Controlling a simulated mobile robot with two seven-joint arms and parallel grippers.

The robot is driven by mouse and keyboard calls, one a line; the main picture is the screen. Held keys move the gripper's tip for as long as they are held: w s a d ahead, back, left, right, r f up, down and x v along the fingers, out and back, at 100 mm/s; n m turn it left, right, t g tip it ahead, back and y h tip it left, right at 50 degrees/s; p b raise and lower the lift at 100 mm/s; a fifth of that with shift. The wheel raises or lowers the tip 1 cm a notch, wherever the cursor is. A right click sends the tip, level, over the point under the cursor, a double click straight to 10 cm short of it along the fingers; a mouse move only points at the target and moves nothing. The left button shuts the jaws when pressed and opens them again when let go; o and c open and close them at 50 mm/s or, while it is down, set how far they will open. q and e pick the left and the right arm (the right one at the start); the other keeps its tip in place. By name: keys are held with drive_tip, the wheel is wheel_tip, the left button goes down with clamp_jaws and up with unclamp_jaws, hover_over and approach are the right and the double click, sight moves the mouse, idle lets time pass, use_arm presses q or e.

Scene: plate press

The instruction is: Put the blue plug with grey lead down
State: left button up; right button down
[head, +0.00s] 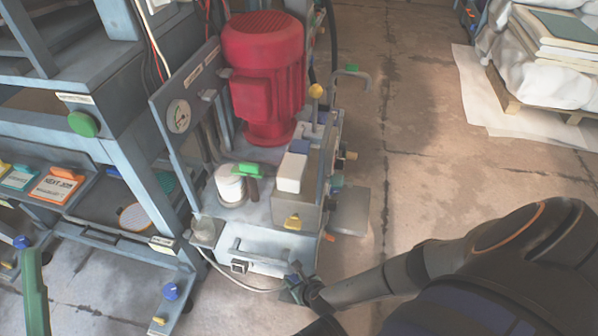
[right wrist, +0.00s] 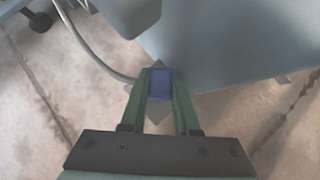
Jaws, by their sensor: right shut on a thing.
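The blue plug (right wrist: 160,84) sits between the two green fingers of my right gripper (right wrist: 160,98), which is shut on it. In the head view my right gripper (head: 295,288) is low at the front of the press unit, beside its grey base box, and largely covers the plug. The grey lead (head: 232,279) curves from the base's left corner to the plug. It also shows in the right wrist view (right wrist: 92,48). A green bar at the lower left edge looks like a finger of my left gripper (head: 36,292); its opening cannot be seen.
The press unit carries a red motor (head: 263,75), a gauge (head: 179,116) and a white cylinder (head: 229,184). A steel rack (head: 150,190) stands left. Floor at right is open, with a loaded pallet (head: 560,112) behind.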

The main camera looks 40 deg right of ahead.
drive_tip(key=shift+f, duration=0.25)
use_arm(q)
drive_tip(key=shift+w+d+f, duration=0.1)
drive_tip(key=shift+d+f, duration=0.15)
drive_tip(key=shift+d, duration=0.05)
drive_tip(key=shift+a, duration=0.1)
use_arm(e)
drive_tip(key=c, duration=0.6)
unclamp_jaws()
drive_tip(key=shift+c, duration=0.2)
